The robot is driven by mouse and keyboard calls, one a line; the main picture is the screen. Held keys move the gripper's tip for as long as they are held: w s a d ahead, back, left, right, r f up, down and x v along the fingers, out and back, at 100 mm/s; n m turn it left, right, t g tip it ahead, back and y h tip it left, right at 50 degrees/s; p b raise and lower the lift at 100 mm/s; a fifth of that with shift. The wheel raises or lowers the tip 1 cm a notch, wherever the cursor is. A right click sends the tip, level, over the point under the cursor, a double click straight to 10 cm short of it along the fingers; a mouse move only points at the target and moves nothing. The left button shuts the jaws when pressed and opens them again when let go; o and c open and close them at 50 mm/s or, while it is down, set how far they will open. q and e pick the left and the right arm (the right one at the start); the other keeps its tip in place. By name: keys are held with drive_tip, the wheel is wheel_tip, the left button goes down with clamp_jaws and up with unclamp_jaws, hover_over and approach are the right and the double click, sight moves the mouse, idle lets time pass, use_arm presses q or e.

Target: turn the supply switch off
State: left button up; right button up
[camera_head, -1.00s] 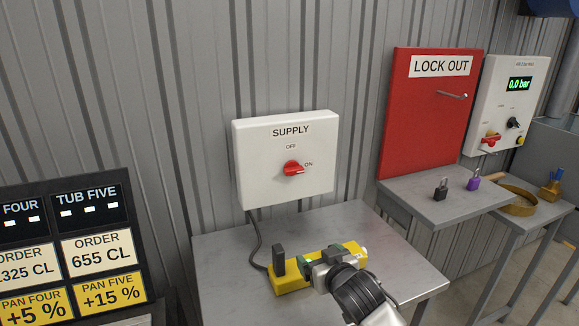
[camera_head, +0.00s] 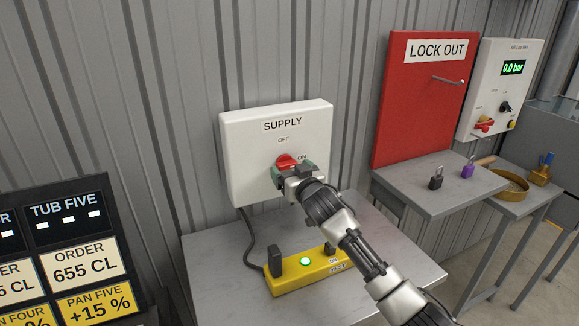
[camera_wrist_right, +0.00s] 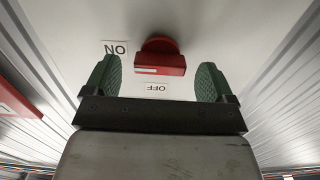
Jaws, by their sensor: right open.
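The supply switch is a red rotary knob (camera_head: 286,160) on a white box (camera_head: 242,165) labelled SUPPLY, with OFF above it and ON to its right. My right gripper (camera_head: 293,172) is in front of the knob, partly hiding it in the head view. In the right wrist view the gripper (camera_wrist_right: 157,82) is open. Its two green fingers stand apart on either side of the red knob (camera_wrist_right: 160,58), with gaps to it. The knob's white mark is on the side toward the ON label (camera_wrist_right: 115,47). My left gripper is out of view.
A yellow test box (camera_head: 290,278) with a lit green light sits on the grey table (camera_head: 215,270) below. A red LOCK OUT board (camera_head: 415,120), padlocks on a shelf and a gauge panel (camera_head: 500,90) reading 0.0 bar are to the right. An order board (camera_head: 80,250) is at left.

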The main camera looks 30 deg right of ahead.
drive_tip(key=shift+w+r, duration=0.15)
drive_tip(key=shift+w, duration=0.3)
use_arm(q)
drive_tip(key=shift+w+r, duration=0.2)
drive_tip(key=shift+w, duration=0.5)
use_arm(e)
drive_tip(key=shift+w, duration=0.15)
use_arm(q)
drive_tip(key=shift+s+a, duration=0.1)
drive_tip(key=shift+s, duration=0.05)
use_arm(e)
drive_tip(key=shift+c, duration=0.3)
drive_tip(key=shift+c, duration=1.1)
drive_tip(key=c, duration=0.6)
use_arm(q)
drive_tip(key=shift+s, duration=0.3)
use_arm(e)
drive_tip(key=shift+c, duration=0.2)
